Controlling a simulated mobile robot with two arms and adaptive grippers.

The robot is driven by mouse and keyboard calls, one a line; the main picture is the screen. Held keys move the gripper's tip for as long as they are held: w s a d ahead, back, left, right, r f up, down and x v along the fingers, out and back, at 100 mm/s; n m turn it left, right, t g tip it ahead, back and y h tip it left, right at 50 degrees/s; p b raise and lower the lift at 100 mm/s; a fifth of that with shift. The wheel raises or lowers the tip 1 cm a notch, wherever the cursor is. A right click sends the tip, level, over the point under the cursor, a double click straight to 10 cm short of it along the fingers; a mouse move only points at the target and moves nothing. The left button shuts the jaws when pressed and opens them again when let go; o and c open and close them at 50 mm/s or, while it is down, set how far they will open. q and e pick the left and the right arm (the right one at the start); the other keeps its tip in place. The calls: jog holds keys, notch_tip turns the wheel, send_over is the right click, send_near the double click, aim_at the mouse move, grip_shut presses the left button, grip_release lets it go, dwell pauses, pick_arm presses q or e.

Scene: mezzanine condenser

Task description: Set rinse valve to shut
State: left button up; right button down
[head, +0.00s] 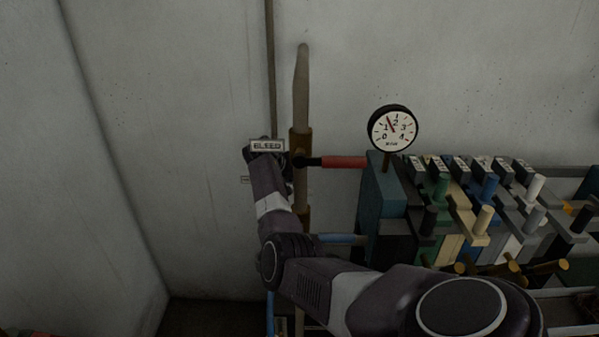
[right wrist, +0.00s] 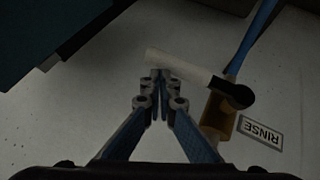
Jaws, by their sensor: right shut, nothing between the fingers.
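In the right wrist view the rinse valve has a brass body (right wrist: 217,112) beside a RINSE label (right wrist: 259,133). Its lever has a black hub and a white grip (right wrist: 180,63), lying roughly crosswise to the blue pipe (right wrist: 255,38). My right gripper (right wrist: 160,76) is shut and empty, its tips close to the white grip; I cannot tell whether they touch. In the head view my right arm reaches to the pipes by the wall, and its forearm and wrist hide the rinse valve and the gripper. My left gripper is in neither view.
A BLEED label (head: 267,146) and a red lever (head: 342,162) on a brass valve are close to my right wrist. A round gauge (head: 392,129) stands on a blue-green block (head: 381,200). A bank of coloured levers (head: 485,215) stands right. The wall at left is bare.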

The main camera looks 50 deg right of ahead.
jog(key=w+v, duration=0.1)
jog(key=v, duration=1.1)
jog(key=shift+s, duration=0.45)
